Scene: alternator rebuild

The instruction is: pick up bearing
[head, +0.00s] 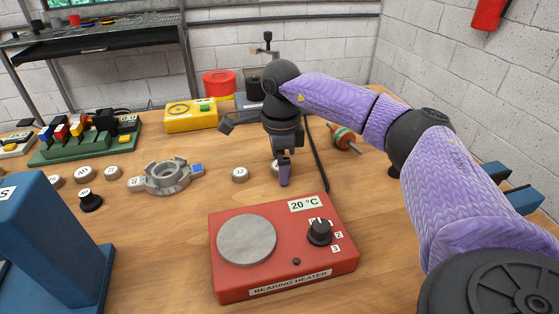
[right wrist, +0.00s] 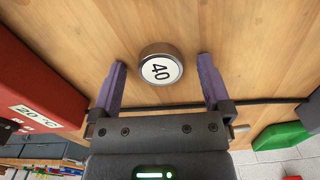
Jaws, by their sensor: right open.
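A short round bearing (right wrist: 160,70) with a dark metal rim and a white face marked "40" shows in the right wrist view, between the fingertips of my right gripper (right wrist: 162,62). The gripper is open, with a gap on both sides of the bearing. In the head view my right gripper (head: 284,180) points down behind the red heater, and a round piece (head: 275,166) is partly hidden behind its finger. Another similar round piece (head: 239,174) stands to the left. My left gripper is not in view.
The red bearing heater (head: 285,280), reading 20 °C, stands in front of the gripper. A grey alternator housing (head: 165,178) and several round pieces lie left. A yellow box (head: 190,120) stands behind, and a rotor (head: 345,138) lies right. A dark cable (head: 316,160) runs close by.

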